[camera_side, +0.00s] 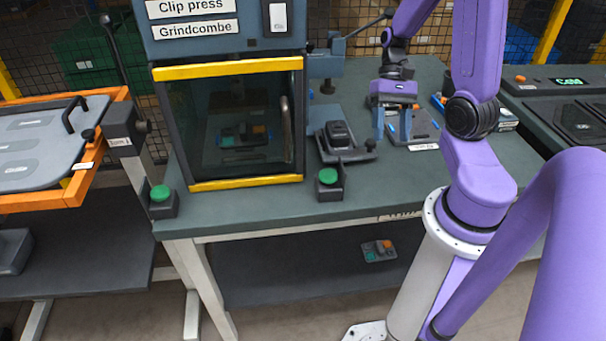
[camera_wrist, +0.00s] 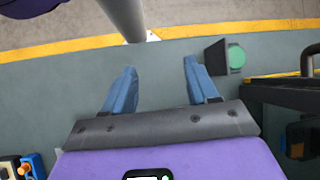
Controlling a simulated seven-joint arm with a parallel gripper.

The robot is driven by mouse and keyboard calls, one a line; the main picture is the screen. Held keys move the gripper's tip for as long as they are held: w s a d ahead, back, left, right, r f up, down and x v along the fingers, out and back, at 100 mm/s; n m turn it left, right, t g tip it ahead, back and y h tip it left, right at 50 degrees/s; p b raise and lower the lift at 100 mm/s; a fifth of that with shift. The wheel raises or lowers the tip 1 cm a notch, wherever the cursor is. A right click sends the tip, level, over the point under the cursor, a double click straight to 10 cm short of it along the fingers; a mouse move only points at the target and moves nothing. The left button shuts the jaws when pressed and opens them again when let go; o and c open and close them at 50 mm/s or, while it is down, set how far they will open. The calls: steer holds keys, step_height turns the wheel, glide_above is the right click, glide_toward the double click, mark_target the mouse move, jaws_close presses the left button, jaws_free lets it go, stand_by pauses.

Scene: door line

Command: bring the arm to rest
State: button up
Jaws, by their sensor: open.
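My gripper (camera_side: 392,138) hangs over the green-grey bench top (camera_side: 265,205), to the right of the clip press (camera_side: 219,35). In the wrist view its two blue fingers (camera_wrist: 160,68) stand well apart with only bench top showing between them. I see nothing held. The press's clear door (camera_side: 205,140), with yellow bars at top and bottom and a handle at its right, looks shut. A part with teal and orange pieces shows dimly behind it.
Green buttons stand at the press's front left (camera_side: 161,193) and front right (camera_side: 328,177). A dark fixture (camera_side: 340,142) sits between press and gripper. An orange-framed tray (camera_side: 60,198) is at left. A small part (camera_side: 379,251) lies on the lower shelf.

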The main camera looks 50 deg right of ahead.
steer(key=s+a+r+n+t+h, duration=0.2)
steer(key=a+n, duration=0.6)
steer(key=n, duration=0.2)
steer(key=s+a+r+n+t+h, duration=0.2)
steer(key=s+a+r+n+h, duration=0.1)
steer(key=a+n, duration=0.6)
steer(key=shift+s+r+n, duration=0.2)
steer(key=shift+s+n, duration=0.1)
steer(key=shift+n, duration=0.6)
stand_by(0.6)
